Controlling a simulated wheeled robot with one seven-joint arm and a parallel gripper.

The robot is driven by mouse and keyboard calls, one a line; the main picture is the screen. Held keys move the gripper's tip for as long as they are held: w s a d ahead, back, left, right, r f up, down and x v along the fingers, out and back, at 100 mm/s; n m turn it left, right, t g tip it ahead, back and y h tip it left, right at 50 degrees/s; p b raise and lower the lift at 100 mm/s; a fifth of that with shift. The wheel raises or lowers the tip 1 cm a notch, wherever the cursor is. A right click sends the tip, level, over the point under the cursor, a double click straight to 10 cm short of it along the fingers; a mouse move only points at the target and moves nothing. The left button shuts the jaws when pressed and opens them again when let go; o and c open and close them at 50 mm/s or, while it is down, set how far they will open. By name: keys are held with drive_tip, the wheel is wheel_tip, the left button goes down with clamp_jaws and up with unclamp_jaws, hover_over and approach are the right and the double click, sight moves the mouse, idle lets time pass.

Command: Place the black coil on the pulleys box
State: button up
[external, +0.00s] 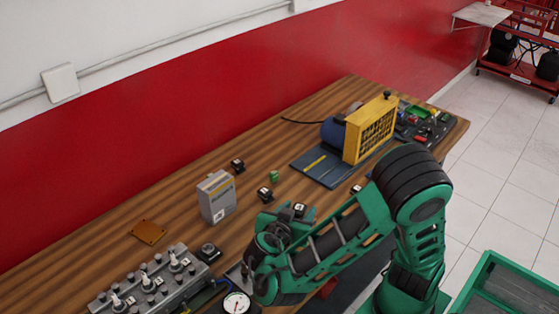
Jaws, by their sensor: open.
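I cannot tell which is the black coil of the task. My gripper (286,214) is open, low over the bench to the right of the box, and partly hidden by my green wrist. I cannot tell whether it touches the block there.
A cylinder head with plugs (150,285), a dial gauge (236,302) and a dark round part (208,251) fill the front left. An orange plate (148,232) lies flat. A yellow-framed machine (370,130) and a green block (274,176) stand farther back. Bare wood lies behind the box.

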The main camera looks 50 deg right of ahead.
sight(295, 208)
drive_tip(key=shift+v, duration=2.75)
